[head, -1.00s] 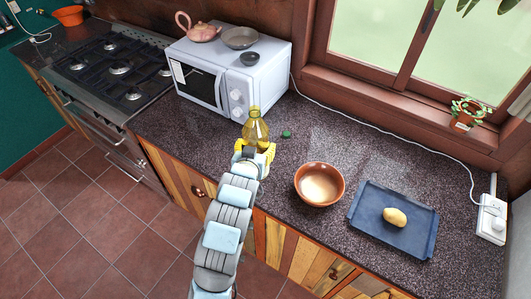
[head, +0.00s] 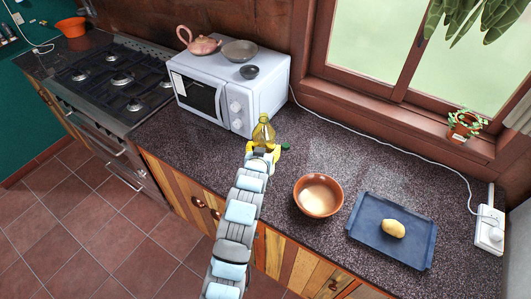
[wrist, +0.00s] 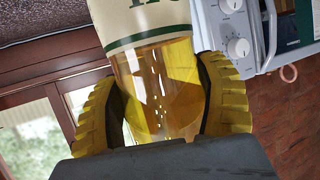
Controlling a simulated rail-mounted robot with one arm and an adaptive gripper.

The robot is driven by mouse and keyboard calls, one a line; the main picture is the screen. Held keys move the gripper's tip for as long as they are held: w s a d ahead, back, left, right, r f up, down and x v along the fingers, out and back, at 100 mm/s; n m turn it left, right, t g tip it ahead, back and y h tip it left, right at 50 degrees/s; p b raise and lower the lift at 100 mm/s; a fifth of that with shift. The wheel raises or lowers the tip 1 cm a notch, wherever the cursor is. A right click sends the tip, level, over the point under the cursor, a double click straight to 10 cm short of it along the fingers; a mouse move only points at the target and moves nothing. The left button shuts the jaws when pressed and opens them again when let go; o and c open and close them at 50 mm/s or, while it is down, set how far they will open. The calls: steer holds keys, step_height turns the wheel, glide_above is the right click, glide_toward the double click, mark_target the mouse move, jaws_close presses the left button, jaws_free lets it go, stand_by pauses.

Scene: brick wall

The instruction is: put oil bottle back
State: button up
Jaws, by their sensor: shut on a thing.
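The oil bottle (head: 263,131) is clear with yellow oil. In the head view it is upright on or just above the dark counter, in front of the microwave's right side; I cannot tell if its base touches. My gripper (head: 263,151) is shut on it from the front. In the wrist view the bottle (wrist: 160,85) fills the middle, with a cream and green label, and the yellow fingers of my gripper (wrist: 162,105) press on both sides of it.
A white microwave (head: 232,88) with a teapot (head: 199,42) and bowls on top stands behind. A small green object (head: 286,146) lies right of the bottle. A brown bowl (head: 318,195) and a blue tray (head: 378,250) with a potato (head: 393,228) are farther right. A stove (head: 118,82) is left.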

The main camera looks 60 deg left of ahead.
steer(key=shift+w+a+f+p, duration=0.15)
steer(key=shift+w+a+f, duration=0.15)
steer(key=shift+f, duration=0.65)
steer(key=shift+w+a+f+p, duration=0.1)
steer(key=shift+w+a+f, duration=0.2)
steer(key=shift+f, duration=0.65)
steer(key=shift+w+a+f+p, duration=0.15)
steer(key=shift+a+f, duration=0.2)
steer(key=shift+f, duration=0.7)
steer(key=o, duration=1.2)
steer(key=shift+s+d+r, duration=0.15)
steer(key=shift+d+r, duration=0.05)
steer(key=shift+r, duration=0.05)
steer(key=shift+s+d+r, duration=0.1)
steer(key=shift+s+d, duration=0.35)
steer(key=shift+d, duration=0.1)
steer(key=b+v, duration=0.1)
steer(key=v, duration=0.9)
steer(key=shift+r, duration=0.1)
